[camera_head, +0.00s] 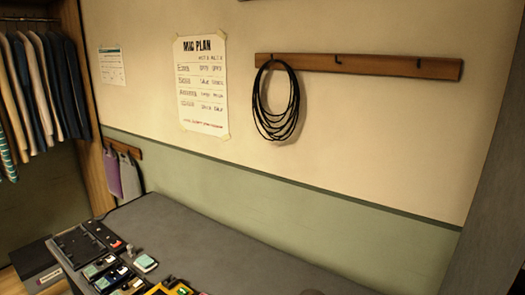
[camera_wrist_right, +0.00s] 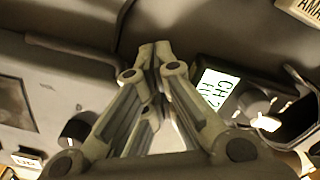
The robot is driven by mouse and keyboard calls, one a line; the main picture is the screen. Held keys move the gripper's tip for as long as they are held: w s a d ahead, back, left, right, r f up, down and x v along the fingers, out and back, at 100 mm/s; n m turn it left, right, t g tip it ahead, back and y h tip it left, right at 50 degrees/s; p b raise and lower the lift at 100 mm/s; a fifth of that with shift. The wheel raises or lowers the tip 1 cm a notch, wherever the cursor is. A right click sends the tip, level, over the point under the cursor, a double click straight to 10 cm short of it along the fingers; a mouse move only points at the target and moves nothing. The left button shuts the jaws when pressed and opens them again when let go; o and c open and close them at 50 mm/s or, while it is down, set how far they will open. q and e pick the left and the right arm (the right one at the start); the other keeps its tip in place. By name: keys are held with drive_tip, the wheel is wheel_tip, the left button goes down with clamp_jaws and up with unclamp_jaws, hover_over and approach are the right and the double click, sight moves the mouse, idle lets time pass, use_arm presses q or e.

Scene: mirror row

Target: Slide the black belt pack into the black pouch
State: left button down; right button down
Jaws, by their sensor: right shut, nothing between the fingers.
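My right gripper (camera_wrist_right: 152,52) is in the right wrist view, its fingertips together with nothing between them. Right of the fingers is a dark belt pack (camera_wrist_right: 252,92) with a lit screen reading "CH" and a pale knob; the fingers look apart from it. A dark shape with an opening (camera_wrist_right: 302,112) lies at the right edge; I cannot tell whether it is the black pouch. In the head view, several small packs, some with dark bodies (camera_head: 103,264), lie on the grey table; which one is the task's pack is unclear. My left gripper is in neither view.
The grey table (camera_head: 215,245) is bare behind the packs. A dark tray (camera_head: 76,246) lies at its left end. A coiled black cable (camera_head: 258,105) hangs from a wooden hook rail (camera_head: 400,67). A "MIC PLAN" sheet (camera_head: 202,85) is on the wall. Jackets (camera_head: 40,85) hang at left.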

drive_tip(key=shift+d, duration=0.15)
drive_tip(key=shift+s+d+p, duration=0.65)
drive_tip(key=shift+d+p, duration=0.15)
drive_tip(key=shift+d, duration=0.1)
drive_tip(key=shift+s+d+r, duration=0.1)
drive_tip(key=shift+d, duration=0.05)
drive_tip(key=shift+s+d+p, duration=0.5)
drive_tip(key=shift+d+p, duration=0.2)
drive_tip(key=shift+p, duration=0.05)
drive_tip(key=shift+s+d, duration=0.1)
drive_tip(key=shift+d, duration=0.05)
drive_tip(key=shift+d, duration=0.1)
drive_tip(key=shift+s+d+p, duration=0.7)
drive_tip(key=shift+d+p, duration=0.1)
drive_tip(key=shift+d, duration=0.15)
drive_tip(key=shift+d, duration=0.1)
drive_tip(key=shift+s+d+p, duration=0.7)
drive_tip(key=shift+d, duration=0.25)
